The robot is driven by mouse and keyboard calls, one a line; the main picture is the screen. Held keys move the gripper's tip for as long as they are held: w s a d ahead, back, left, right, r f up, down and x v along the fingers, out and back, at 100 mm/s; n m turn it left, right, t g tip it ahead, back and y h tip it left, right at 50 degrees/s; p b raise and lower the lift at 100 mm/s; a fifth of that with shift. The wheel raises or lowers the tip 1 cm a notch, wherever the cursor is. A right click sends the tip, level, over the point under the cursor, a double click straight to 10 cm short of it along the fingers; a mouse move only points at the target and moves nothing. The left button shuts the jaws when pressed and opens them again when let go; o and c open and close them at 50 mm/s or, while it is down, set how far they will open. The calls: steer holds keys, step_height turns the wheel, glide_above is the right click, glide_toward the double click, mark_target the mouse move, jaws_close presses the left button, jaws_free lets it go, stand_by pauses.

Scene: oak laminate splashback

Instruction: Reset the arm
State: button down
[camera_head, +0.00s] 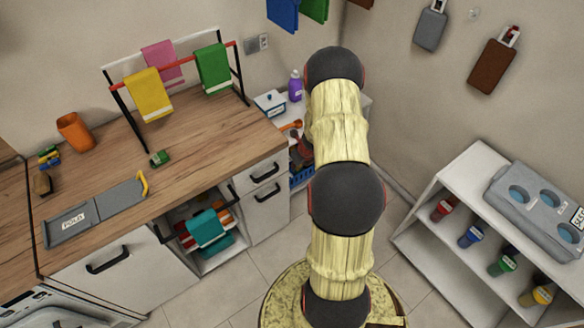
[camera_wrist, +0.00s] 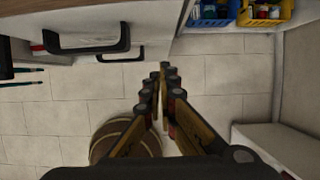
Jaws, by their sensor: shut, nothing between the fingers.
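My gripper (camera_wrist: 164,85) shows in the wrist view with its two fingers together and nothing between them. It hangs over the tiled floor, with the drawer handles (camera_wrist: 88,40) to its left. In the head view my arm stands upright in the middle of the picture, and the gripper itself is not visible there. Part of my round base lies below the fingers in the wrist view.
A wooden counter (camera_head: 210,130) with a towel rack stands at left, over white drawers (camera_head: 266,172). An open white shelf unit (camera_head: 440,180) with bottles stands at right. Blue and yellow crates (camera_wrist: 265,12) sit beyond the gripper. Tiled floor (camera_wrist: 215,85) is free between.

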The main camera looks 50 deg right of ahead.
steer(key=v, duration=0.4)
steer(key=shift+s+a+r+p, duration=0.1)
steer(key=shift+s+r+p, duration=0.1)
steer(key=shift+p, duration=0.2)
